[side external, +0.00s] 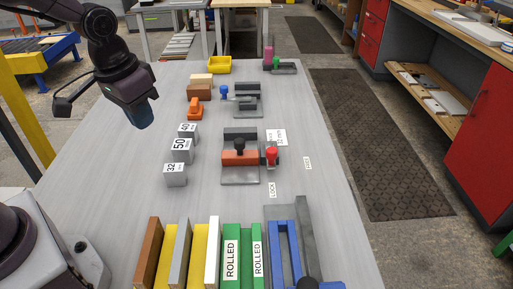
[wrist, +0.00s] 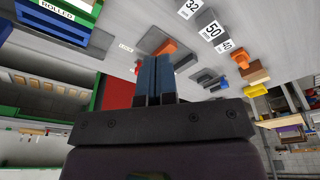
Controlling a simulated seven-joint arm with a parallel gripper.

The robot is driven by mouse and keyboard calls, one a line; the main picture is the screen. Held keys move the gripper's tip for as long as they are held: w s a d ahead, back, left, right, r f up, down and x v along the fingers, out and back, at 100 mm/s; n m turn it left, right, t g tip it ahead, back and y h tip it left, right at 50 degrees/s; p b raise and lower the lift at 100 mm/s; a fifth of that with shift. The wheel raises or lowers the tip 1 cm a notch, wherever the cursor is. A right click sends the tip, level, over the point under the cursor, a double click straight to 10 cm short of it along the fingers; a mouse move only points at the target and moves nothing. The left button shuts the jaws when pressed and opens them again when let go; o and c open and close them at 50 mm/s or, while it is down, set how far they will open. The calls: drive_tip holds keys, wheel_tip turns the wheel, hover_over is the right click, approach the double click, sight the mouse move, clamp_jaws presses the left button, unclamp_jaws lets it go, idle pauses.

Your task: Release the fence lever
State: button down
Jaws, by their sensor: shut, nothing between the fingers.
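The fence fixture is a grey plate (side external: 240,178) with an orange block (side external: 233,158) and a dark knob on it. A red-topped lever (side external: 271,154) stands at its right edge. A LOCK label (side external: 272,190) lies in front of the lever and a FREE label (side external: 307,163) to its right. I cannot tell exactly which way the lever points. My gripper (side external: 141,118) is above the table's left side, well apart from the lever, with its blue fingers together and empty. In the wrist view the shut fingers (wrist: 153,80) partly cover the fixture, whose orange block (wrist: 167,47) shows behind them.
Grey blocks marked 32 (side external: 175,174), 50 (side external: 181,150) and 40 stand between my gripper and the fixture. A rack of coloured boards (side external: 200,250) and a blue frame (side external: 285,250) fill the front. A yellow tray (side external: 219,65) is at the back.

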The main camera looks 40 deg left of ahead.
drive_tip(key=w+d+f+n+t+h, duration=0.2)
drive_tip(key=w+d+f+h, duration=0.15)
drive_tip(key=w+f, duration=0.85)
drive_tip(key=n+t, duration=0.2)
drive_tip(key=t, duration=0.1)
approach(271, 149)
drive_tip(key=s+a, duration=0.2)
drive_tip(key=shift+s+r+y, duration=0.25)
drive_tip(key=shift+r+y, duration=0.05)
drive_tip(key=shift+y, duration=0.15)
drive_tip(key=x, duration=1)
drive_tip(key=shift+d, duration=0.1)
